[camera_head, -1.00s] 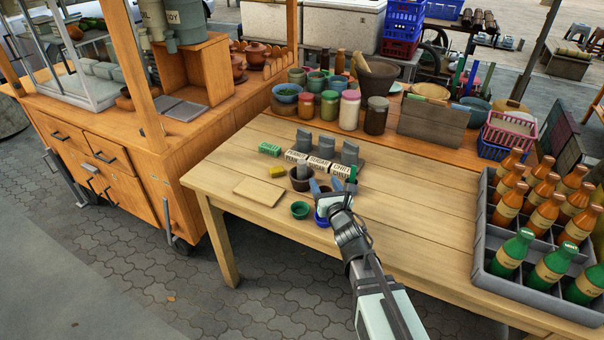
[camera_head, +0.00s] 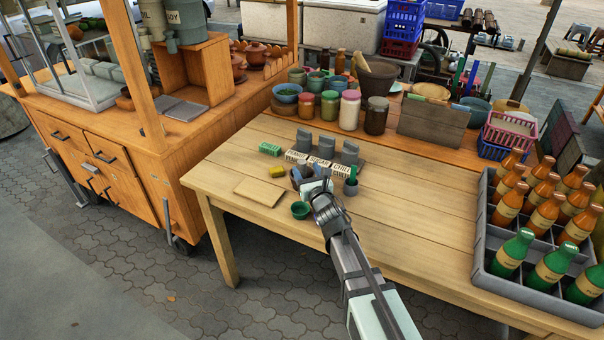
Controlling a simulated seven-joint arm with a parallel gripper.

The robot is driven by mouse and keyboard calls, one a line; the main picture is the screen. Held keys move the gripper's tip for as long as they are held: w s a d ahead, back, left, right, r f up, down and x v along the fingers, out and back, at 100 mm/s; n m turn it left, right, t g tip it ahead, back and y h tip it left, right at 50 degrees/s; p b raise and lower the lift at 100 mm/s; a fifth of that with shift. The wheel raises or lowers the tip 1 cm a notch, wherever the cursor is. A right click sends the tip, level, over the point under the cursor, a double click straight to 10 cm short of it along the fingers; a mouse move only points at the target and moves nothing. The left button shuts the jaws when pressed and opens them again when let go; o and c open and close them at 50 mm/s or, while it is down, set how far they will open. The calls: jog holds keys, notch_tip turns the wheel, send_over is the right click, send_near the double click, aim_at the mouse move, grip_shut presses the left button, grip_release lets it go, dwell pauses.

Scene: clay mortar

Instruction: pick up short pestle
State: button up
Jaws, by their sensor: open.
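My gripper (camera_head: 312,178) is open over the wooden table, at the near side of the labelled blocks, with its fingers pointing away from the camera. It covers most of a dark clay mortar (camera_head: 295,181). A short grey pestle stood in that mortar; it is now mostly hidden by the fingers, and I cannot tell whether it is between them or touched. A second dark mortar (camera_head: 351,187) stands to the right with a pestle (camera_head: 353,173) upright in it, grey-green at this size.
A green bowl (camera_head: 300,210) sits just left of my wrist. A yellow block (camera_head: 277,171), a green box (camera_head: 270,149) and a wooden board (camera_head: 259,191) lie left. Grey weights (camera_head: 327,145) stand behind. A bottle crate (camera_head: 481,240) is far right; the middle-right table is clear.

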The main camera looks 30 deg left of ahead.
aim_at(303, 165)
jog(key=shift+x, duration=2.6)
jog(key=shift+f, duration=0.15)
jog(key=c, duration=1)
